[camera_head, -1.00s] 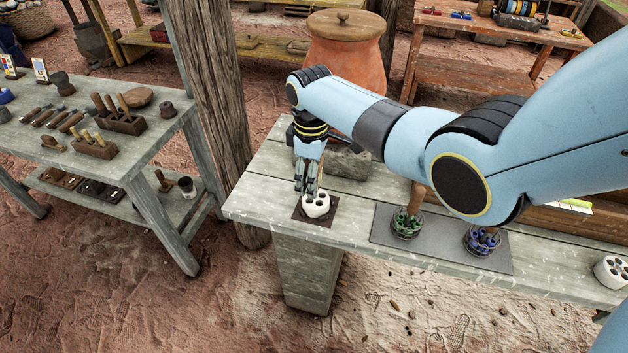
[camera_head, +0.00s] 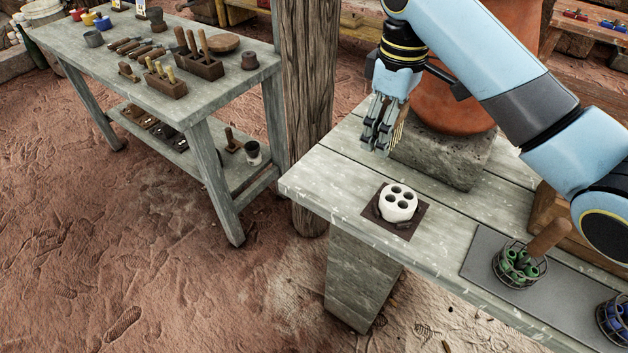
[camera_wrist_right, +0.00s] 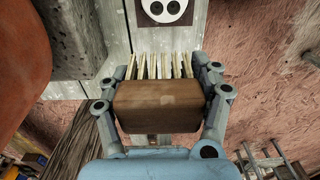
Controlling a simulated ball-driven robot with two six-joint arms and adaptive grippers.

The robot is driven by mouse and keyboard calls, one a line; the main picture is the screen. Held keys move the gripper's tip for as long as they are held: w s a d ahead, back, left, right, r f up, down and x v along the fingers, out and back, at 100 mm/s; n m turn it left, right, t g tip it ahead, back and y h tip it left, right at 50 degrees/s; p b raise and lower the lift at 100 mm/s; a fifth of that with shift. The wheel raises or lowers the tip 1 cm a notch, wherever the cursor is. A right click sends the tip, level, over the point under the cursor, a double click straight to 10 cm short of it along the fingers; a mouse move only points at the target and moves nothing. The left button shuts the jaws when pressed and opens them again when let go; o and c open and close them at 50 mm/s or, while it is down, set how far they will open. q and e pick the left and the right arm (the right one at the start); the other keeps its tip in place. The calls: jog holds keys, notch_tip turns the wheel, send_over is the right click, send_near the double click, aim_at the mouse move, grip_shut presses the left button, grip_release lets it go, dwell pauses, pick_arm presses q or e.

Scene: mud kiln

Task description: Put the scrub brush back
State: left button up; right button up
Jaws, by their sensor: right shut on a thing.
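My right gripper (camera_head: 378,132) is shut on the scrub brush, above the near bench by the stone block. In the right wrist view the brush shows as a brown wooden block (camera_wrist_right: 160,106) between the two fingers, with pale bristles (camera_wrist_right: 160,66) pointing away from the palm. In the head view only a strip of tan bristles (camera_head: 401,124) shows beside the fingers; the rest is hidden. My left gripper is not in view.
A white holder with holes (camera_head: 397,203) sits on a dark mat on the bench. A stone block (camera_head: 445,158) bears a clay pot (camera_head: 450,100). A wire basket of green pieces (camera_head: 518,266) stands right. A wooden post (camera_head: 309,100) separates the bench from a tool table (camera_head: 95,67).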

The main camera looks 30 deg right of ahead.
jog(key=shift+s+d+f+b, duration=0.15)
jog(key=shift+s+f, duration=0.1)
jog(key=shift+f, duration=0.4)
jog(key=shift+s+d+f+b, duration=0.1)
jog(key=shift+s+f+b, duration=0.1)
jog(key=shift+f, duration=0.4)
jog(key=shift+w+a+f, duration=0.35)
jog(key=shift+w+a, duration=0.05)
jog(key=shift+w, duration=0.15)
jog(key=b, duration=0.1)
send_over(330, 173)
notch_tip(330, 173, down, 6)
jog(key=shift+d+r, duration=0.1)
notch_tip(330, 173, down, 3)
jog(key=shift+f+b, duration=0.1)
jog(key=shift+b, duration=0.2)
jog(key=shift+f, duration=0.4)
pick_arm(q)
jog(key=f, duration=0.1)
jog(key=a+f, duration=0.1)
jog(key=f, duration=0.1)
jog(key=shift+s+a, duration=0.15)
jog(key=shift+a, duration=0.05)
pick_arm(e)
jog(key=shift+f, duration=0.1)
jog(key=o, duration=1.2)
jog(key=shift+f, duration=0.1)
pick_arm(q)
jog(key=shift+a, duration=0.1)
